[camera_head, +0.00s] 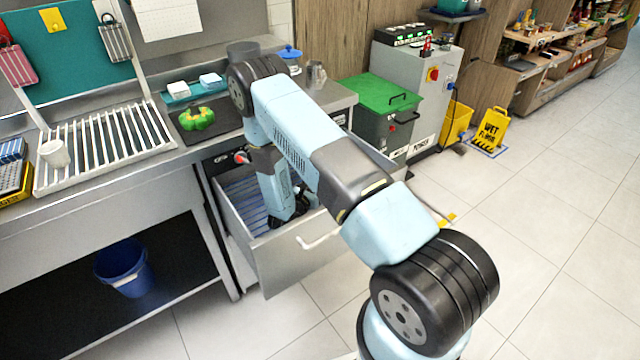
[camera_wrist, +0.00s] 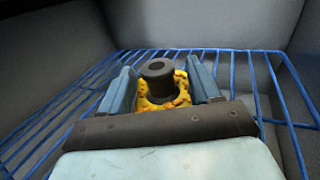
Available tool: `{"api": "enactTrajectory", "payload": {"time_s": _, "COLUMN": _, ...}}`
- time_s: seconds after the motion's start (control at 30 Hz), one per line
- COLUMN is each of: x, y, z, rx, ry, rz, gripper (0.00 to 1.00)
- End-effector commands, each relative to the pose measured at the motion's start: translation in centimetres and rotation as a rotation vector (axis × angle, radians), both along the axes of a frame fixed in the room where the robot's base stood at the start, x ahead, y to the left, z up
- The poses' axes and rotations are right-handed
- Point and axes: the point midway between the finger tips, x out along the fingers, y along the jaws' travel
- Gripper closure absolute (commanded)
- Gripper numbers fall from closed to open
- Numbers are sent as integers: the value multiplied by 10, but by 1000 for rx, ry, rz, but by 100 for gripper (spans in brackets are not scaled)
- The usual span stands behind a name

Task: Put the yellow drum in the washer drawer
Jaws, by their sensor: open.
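The washer drawer (camera_head: 285,262) is pulled open below the counter in the head view. My arm reaches down into it, and my gripper (camera_head: 283,222) is low inside. In the wrist view my gripper (camera_wrist: 159,82) is open, with one blue finger on each side of the yellow drum (camera_wrist: 155,103). The drum has a dark round hub on top and sits at the blue wire rack (camera_wrist: 275,85) in the drawer. Its lower part is hidden by my gripper. I cannot tell whether the fingers touch it. The drum cannot be seen in the head view.
Grey drawer walls (camera_wrist: 60,45) surround my gripper closely. On the counter are a green and yellow object (camera_head: 196,118), a white slatted rack (camera_head: 105,150) and a white cup (camera_head: 54,153). A green-lidded bin (camera_head: 385,95) stands right of the drawer. A blue bucket (camera_head: 124,268) stands below.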

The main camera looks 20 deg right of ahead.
Motion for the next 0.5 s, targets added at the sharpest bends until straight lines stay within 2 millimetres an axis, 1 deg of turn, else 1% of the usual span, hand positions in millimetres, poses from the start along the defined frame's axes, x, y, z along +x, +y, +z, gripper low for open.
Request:
{"api": "enactTrajectory", "payload": {"time_s": 0.17, "x": -2, "y": 2, "z": 1, "rx": 0, "ry": 0, "rz": 1, "gripper": 38}}
{"api": "enactTrajectory", "payload": {"time_s": 0.27, "x": -9, "y": 10, "z": 1, "rx": 1, "ry": 1, "rz": 1, "gripper": 38}}
{"api": "enactTrajectory", "payload": {"time_s": 0.5, "x": -33, "y": 37, "z": 1, "rx": -1, "ry": 1, "rz": 1, "gripper": 38}}
